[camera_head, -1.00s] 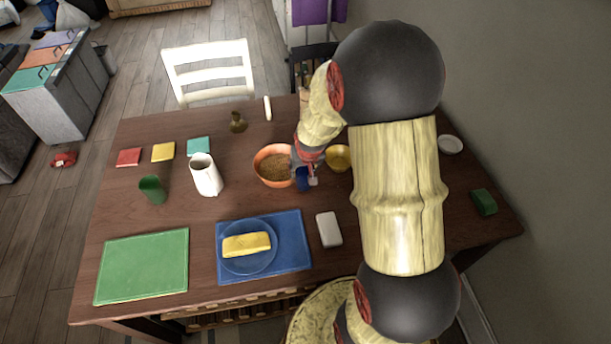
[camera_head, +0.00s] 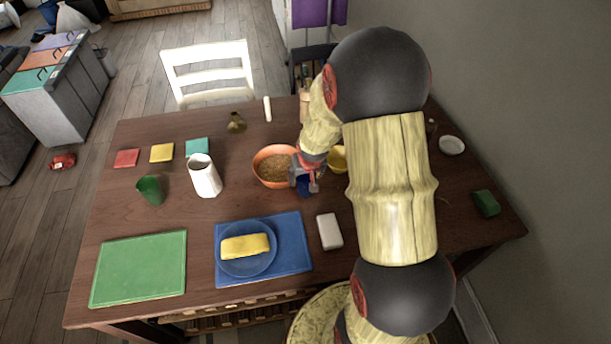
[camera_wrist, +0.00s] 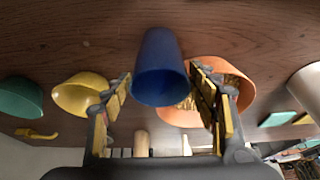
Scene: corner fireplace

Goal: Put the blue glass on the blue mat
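The blue glass (camera_wrist: 160,72) stands between the two fingers of my gripper (camera_wrist: 160,78) in the wrist view, with a narrow gap visible on each side. The fingers are apart and I see no clear grip. In the head view the glass (camera_head: 305,186) is a small blue patch beside the orange bowl, partly hidden by my gripper (camera_head: 307,178). The blue mat (camera_head: 294,240) lies at the front middle of the table. A blue plate (camera_head: 232,268) with a yellow block (camera_head: 245,246) sits on it.
The orange bowl (camera_head: 264,176) and yellow bowl (camera_head: 338,158) flank my gripper. A white block (camera_head: 329,232) lies right of the mat. A white pitcher (camera_head: 205,178), green glass (camera_head: 151,190) and green mat (camera_head: 138,270) are left. The mat's right strip is bare.

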